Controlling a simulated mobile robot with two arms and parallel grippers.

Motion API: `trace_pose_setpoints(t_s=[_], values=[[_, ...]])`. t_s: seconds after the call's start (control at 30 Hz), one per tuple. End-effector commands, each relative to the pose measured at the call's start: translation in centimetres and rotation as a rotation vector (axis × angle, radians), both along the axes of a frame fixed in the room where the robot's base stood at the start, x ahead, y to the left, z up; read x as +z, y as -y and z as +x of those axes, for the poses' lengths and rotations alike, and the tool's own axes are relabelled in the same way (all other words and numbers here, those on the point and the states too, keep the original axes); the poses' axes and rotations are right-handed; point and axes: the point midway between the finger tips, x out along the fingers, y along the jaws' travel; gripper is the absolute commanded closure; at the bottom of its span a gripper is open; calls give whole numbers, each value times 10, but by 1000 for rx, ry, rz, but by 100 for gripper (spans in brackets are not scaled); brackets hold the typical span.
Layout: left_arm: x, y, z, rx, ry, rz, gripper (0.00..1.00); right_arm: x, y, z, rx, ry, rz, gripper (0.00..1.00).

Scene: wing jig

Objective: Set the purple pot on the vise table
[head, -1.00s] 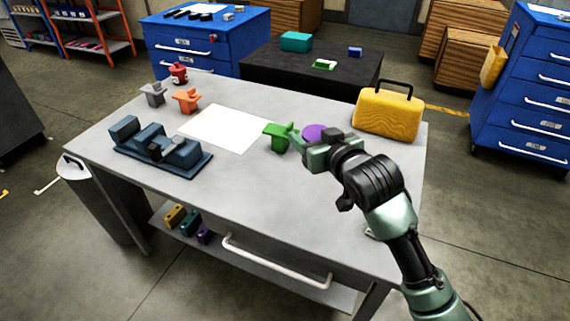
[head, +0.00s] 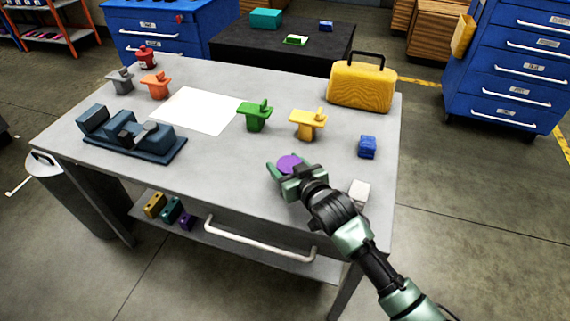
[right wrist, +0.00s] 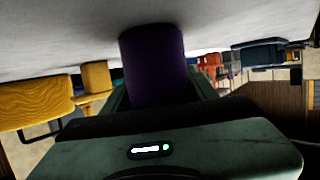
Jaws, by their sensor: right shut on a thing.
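The purple pot (head: 287,161) is held in my right gripper (head: 288,171), above the grey table (head: 225,160) that bears the dark blue vise (head: 130,135). In the right wrist view the pot (right wrist: 153,60) sits between the fingers, with the tabletop (right wrist: 60,40) at the top of the picture. The pot's end overlaps the tabletop there, and I cannot tell whether it touches. The gripper is over the front right part of the table, well to the right of the vise. My left gripper is not in view.
A green piece (head: 254,115), a yellow piece (head: 307,124), a blue block (head: 367,147) and a white block (head: 359,192) stand around the gripper. A yellow case (head: 362,87) is at the back right. The table between the vise and the gripper is clear.

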Motion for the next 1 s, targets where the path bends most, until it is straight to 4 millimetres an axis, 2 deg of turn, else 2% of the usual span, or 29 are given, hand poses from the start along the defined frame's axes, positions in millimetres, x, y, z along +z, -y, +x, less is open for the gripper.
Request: trace_pose_setpoints(t_s=[0.33,0.37,0.4,0.43,0.8,1.0], values=[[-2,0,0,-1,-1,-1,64,-2,-1,0,1,2,2,89],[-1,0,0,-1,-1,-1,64,-2,0,0,1,2,1,34],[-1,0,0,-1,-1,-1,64,-2,0,0,1,1,1,23],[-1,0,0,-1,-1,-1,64,-2,0,0,1,1,1,21],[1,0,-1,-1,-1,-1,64,2,0,0,0,1,0,21],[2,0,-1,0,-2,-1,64,10,14,-28,1,-1,1,21]])
